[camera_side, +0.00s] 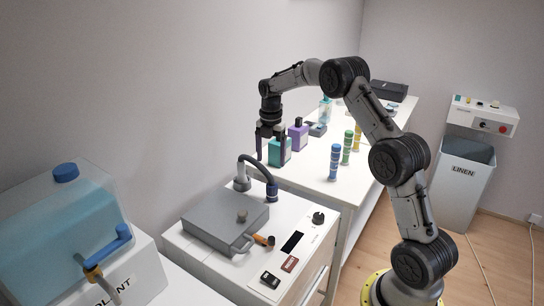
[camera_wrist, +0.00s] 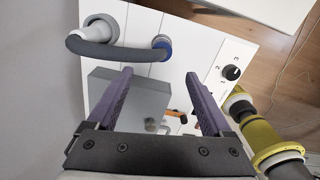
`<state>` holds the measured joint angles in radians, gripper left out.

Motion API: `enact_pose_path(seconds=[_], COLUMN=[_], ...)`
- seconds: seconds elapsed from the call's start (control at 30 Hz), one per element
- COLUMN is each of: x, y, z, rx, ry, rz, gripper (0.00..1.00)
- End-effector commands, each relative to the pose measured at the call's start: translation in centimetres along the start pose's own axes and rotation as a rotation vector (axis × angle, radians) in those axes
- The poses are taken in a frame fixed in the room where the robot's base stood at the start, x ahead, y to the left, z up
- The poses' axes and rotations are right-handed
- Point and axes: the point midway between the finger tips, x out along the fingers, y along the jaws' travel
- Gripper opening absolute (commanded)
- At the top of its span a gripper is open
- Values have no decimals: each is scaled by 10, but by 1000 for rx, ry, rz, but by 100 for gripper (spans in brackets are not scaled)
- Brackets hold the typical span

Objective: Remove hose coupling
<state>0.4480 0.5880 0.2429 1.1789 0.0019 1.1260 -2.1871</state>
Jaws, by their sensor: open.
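A dark grey hose (camera_side: 258,166) arcs from a light grey fitting (camera_side: 242,181) to a blue hose coupling (camera_side: 272,192) on the white machine top. In the wrist view the hose (camera_wrist: 115,52) crosses the upper left, with the blue coupling (camera_wrist: 163,46) at its right end. The coupling stands upright on the top. My gripper (camera_side: 270,158) is open and empty above the hose area, pointing down, apart from the coupling. In the wrist view, the fingertips of my gripper (camera_wrist: 158,73) appear below the coupling, with a clear gap between them.
A grey lidded box (camera_side: 215,222), an orange-ended lever (camera_side: 263,240) and a black knob (camera_side: 318,217) sit on the machine. Teal (camera_side: 280,152) and purple (camera_side: 298,136) bottles stand on the table behind. A tank (camera_side: 70,215) with a blue tap stands at left.

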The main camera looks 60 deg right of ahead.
Motion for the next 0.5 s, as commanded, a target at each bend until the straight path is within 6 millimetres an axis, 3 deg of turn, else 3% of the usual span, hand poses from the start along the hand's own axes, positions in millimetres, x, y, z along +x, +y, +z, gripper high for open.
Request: enact_pose_path(seconds=[0.27, 0.5], x=[25, 68], y=[-4, -4], z=[3, 3], rx=[10, 10], ry=[4, 4], rz=[-6, -6], gripper=[84, 84])
